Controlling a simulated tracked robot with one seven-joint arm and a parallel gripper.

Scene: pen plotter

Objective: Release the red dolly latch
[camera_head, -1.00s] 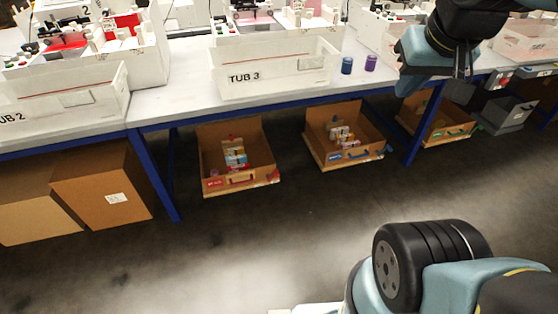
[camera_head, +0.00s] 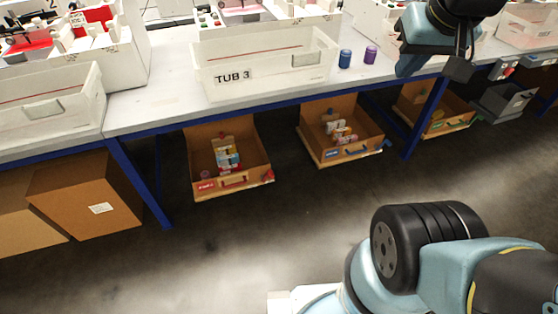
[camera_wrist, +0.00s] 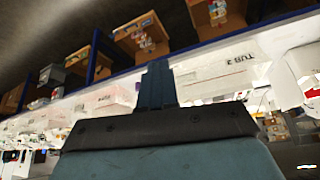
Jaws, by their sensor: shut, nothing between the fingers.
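The red-marked dolly (camera_head: 234,187) is an open brown box on the floor under the table. It has a red label (camera_head: 206,186) and a dark red handle on its front. A small red part (camera_head: 268,176), possibly the latch, sits at its front right corner. My gripper (camera_head: 459,69) hangs at the upper right in the head view, over the table's front edge, well apart from the dolly. Its fingers (camera_wrist: 157,84) are shut and empty in the wrist view, which shows the scene upside down.
A blue-marked dolly (camera_head: 342,154) and a green-marked one (camera_head: 449,127) stand further right. A blue table leg (camera_head: 140,184) and a closed brown box (camera_head: 84,199) are left. TUB 3 (camera_head: 265,74) and two jars (camera_head: 345,58) stand on the table. Floor in front is clear.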

